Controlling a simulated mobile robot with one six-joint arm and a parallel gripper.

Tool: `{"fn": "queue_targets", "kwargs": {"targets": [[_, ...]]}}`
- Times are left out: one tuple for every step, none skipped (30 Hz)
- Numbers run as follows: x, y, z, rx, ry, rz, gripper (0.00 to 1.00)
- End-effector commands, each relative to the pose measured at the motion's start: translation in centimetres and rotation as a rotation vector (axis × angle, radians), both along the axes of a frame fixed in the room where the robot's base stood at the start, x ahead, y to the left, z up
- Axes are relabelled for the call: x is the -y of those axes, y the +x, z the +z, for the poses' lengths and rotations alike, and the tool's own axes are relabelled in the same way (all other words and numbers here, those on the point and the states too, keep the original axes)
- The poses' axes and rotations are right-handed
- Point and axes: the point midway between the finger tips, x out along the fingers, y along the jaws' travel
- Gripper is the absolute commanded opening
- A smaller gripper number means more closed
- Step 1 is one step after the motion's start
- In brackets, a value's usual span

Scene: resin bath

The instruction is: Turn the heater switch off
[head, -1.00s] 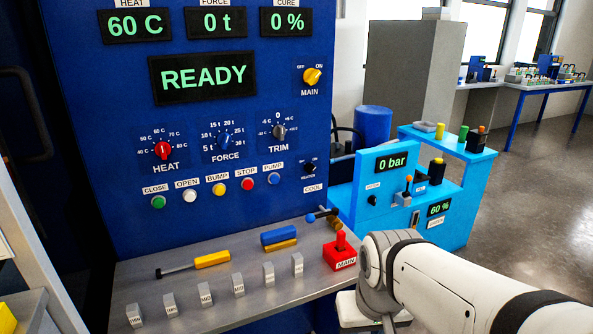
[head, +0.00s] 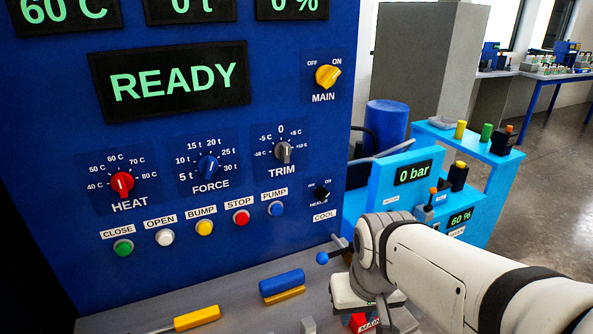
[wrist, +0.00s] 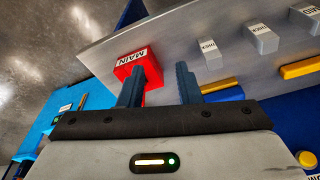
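The heater switch (head: 320,193) is a small black knob on the blue panel, at the lower right above the COOL label. OFF is marked at its left and ON at its right; its pointer seems turned toward ON, but it is small. My gripper (wrist: 160,68) is open in the wrist view, its two dark fingers apart with nothing held between them. In the head view its fingers are hidden by my arm, which is below and right of the switch. The switch is not seen in the wrist view.
A blue-knobbed lever (head: 323,257) sticks out below the switch. A red MAIN block (wrist: 137,72) stands on the grey shelf beyond my fingers. The yellow main knob (head: 327,76) and the blue pump button (head: 277,208) are nearby. A light-blue unit (head: 385,190) stands at the right.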

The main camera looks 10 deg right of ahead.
Motion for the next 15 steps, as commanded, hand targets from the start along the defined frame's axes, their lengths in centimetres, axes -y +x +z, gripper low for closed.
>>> {"fn": "queue_targets", "kwargs": {"targets": [[0.0, 0.0, 0.0, 0.000, 0.000, 0.000, 0.31], [0.0, 0.0, 0.0, 0.000, 0.000, 0.000, 0.31], [0.0, 0.0, 0.0, 0.000, 0.000, 0.000, 0.31], [0.0, 0.0, 0.0, 0.000, 0.000, 0.000, 0.31], [0.0, 0.0, 0.0, 0.000, 0.000, 0.000, 0.31], [0.0, 0.0, 0.0, 0.000, 0.000, 0.000, 0.31], [0.0, 0.0, 0.0, 0.000, 0.000, 0.000, 0.31], [0.0, 0.0, 0.0, 0.000, 0.000, 0.000, 0.31], [0.0, 0.0, 0.0, 0.000, 0.001, -0.002, 0.31], [-0.1, 0.0, 0.0, -0.002, 0.006, -0.009, 0.31], [-0.1, 0.0, 0.0, -0.006, 0.015, -0.023, 0.31], [-0.3, 0.0, 0.0, -0.014, 0.035, -0.051, 0.31], [-0.5, 0.1, 0.0, -0.022, 0.058, -0.087, 0.31], [-0.8, 0.2, -0.1, -0.035, 0.087, -0.129, 0.31], [-1.2, 0.3, -0.1, -0.057, 0.137, -0.207, 0.31]]}}
